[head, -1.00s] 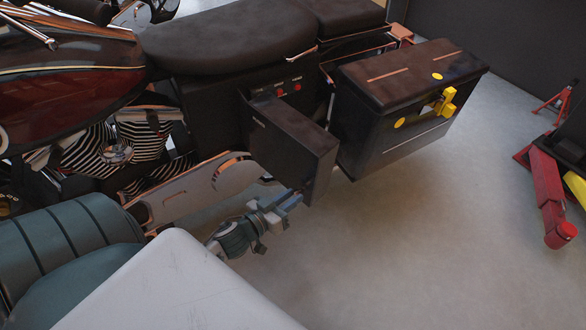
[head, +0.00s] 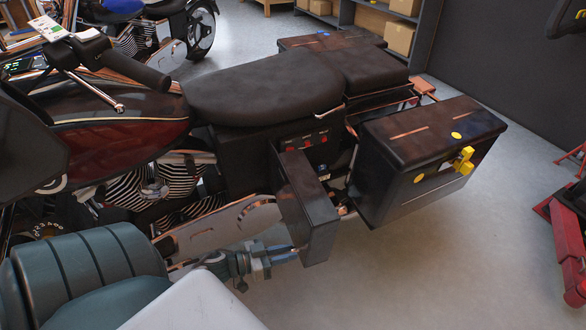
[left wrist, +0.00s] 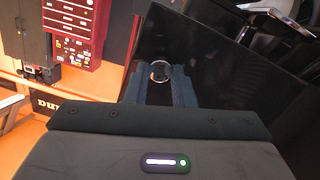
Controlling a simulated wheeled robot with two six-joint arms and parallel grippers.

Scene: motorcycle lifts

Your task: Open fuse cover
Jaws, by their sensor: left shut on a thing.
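The fuse cover (head: 303,208) is a dark, box-like panel on the near side of the motorcycle (head: 255,90). It stands swung out from the body below the seat, and red fuses (head: 320,138) show in the uncovered bay behind it. My left gripper (head: 290,254) is at the cover's lower outer end, shut on the cover. In the left wrist view, the gripper fingers (left wrist: 160,88) close at a small metal ring (left wrist: 160,71) against the dark cover face (left wrist: 215,65). The exact contact is partly hidden. My right gripper is not in view.
A dark side case (head: 420,160) with a yellow latch (head: 464,161) stands just right of the cover. A red stand (head: 565,245) is at the right edge. Open grey floor (head: 410,270) lies in front of the case. Shelves with boxes (head: 397,38) stand behind.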

